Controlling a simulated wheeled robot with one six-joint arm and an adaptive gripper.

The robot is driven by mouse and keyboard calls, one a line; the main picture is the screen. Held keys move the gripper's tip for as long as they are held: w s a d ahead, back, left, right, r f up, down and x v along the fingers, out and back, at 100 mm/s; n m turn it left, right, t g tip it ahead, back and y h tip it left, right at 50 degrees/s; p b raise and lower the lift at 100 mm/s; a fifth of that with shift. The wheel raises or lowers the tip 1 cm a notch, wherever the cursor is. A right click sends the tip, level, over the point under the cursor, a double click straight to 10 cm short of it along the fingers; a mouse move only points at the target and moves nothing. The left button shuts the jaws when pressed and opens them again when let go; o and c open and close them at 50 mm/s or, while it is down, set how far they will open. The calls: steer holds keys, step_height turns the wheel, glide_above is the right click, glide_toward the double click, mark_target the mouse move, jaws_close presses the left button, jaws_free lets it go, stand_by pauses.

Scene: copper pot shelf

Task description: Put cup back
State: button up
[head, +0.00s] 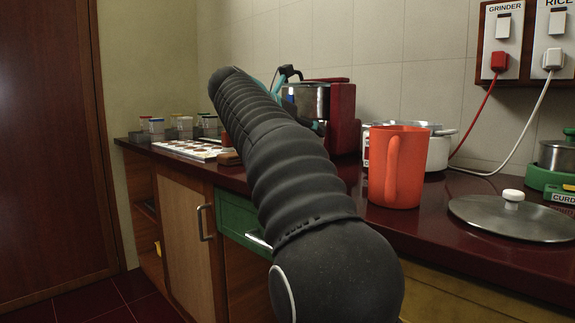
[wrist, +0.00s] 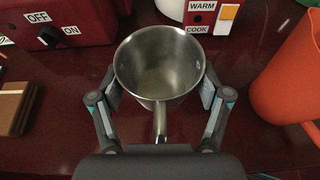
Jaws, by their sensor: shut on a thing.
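A steel cup (wrist: 160,65) with a handle toward me is in the middle of the wrist view, open side up and empty inside. My gripper (wrist: 160,92) has one finger against each side of the cup and is shut on it. I cannot tell how high the cup is above the dark red counter (wrist: 60,150). In the head view my arm hides most of the gripper and the space around it; only small teal parts of the gripper show near the red machine.
A red machine (head: 341,115) with an ON/OFF knob stands behind. An orange jug (head: 411,165) stands right of the cup, close to a white cooker (head: 439,150). A steel lid (head: 510,219) lies at right. A brown wooden block (wrist: 16,105) is left of my gripper.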

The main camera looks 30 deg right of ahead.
steer(key=w+f, duration=0.1)
steer(key=w, duration=0.1)
steer(key=w+a+f, duration=0.1)
steer(key=w, duration=0.1)
steer(key=w+f, duration=0.1)
steer(key=w, duration=0.1)
steer(key=shift+a+f, duration=0.4)
steer(key=shift+w+f+b, duration=0.1)
steer(key=shift+f+b, duration=0.9)
steer(key=shift+f, duration=1)
steer(key=shift+f, duration=0.1)
steer(key=o, duration=1.7)
steer(key=p+v, duration=0.1)
steer(key=v, duration=1.1)
steer(key=shift+p, duration=0.4)
